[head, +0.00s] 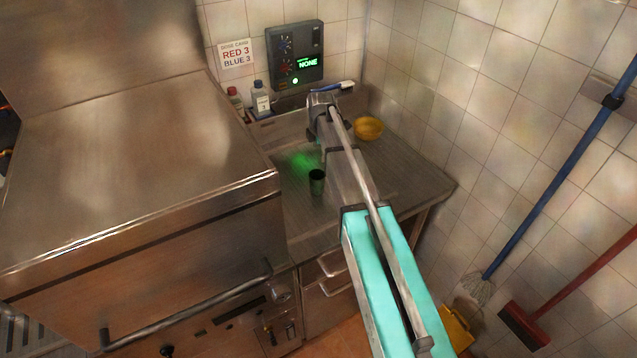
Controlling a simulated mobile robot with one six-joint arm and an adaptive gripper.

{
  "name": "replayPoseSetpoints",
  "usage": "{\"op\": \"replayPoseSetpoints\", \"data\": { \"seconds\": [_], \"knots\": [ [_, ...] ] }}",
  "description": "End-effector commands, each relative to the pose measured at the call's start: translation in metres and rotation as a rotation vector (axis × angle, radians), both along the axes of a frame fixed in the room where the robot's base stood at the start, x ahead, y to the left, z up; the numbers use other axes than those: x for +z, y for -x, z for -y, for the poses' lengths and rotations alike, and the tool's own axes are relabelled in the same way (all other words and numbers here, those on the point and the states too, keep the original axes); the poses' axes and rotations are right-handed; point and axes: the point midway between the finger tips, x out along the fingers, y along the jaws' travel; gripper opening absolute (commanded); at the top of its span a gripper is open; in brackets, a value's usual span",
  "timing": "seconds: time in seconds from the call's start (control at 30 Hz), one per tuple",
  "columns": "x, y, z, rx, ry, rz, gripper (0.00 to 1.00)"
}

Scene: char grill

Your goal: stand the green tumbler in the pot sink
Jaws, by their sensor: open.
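The green tumbler (317,182), small and dark with an open top, stands upright on the steel counter (298,212), in front of a green glow on the metal. My gripper (316,137) is at the far end of my arm, small in the head view, above and behind the tumbler and apart from it. It is open and holds nothing that I can see; its fingertips are hard to make out. The pot sink cannot be made out clearly; my arm covers the middle of the counter, where a pale recessed face shows beside it.
A large steel appliance (140,165) rises on the left. A blue-handled mop (548,190) leans right.

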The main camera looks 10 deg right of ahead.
Motion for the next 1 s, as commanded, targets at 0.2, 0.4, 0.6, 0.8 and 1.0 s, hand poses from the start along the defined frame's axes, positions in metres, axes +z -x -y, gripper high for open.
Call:
{"op": "replayPoseSetpoints", "data": {
  "seconds": [0.2, 0.4, 0.6, 0.8, 1.0],
  "knots": [
    [-0.001, 0.0, 0.005, -0.007, 0.0, 0.0, 1.0],
    [-0.009, 0.0, 0.007, -0.01, 0.0, 0.0, 1.0],
    [-0.024, -0.001, 0.007, -0.011, 0.0, 0.0, 1.0],
    [-0.04, -0.002, 0.007, -0.011, 0.0, 0.0, 1.0],
    [-0.055, -0.003, 0.008, -0.012, 0.0, 0.0, 1.0]
  ]
}}
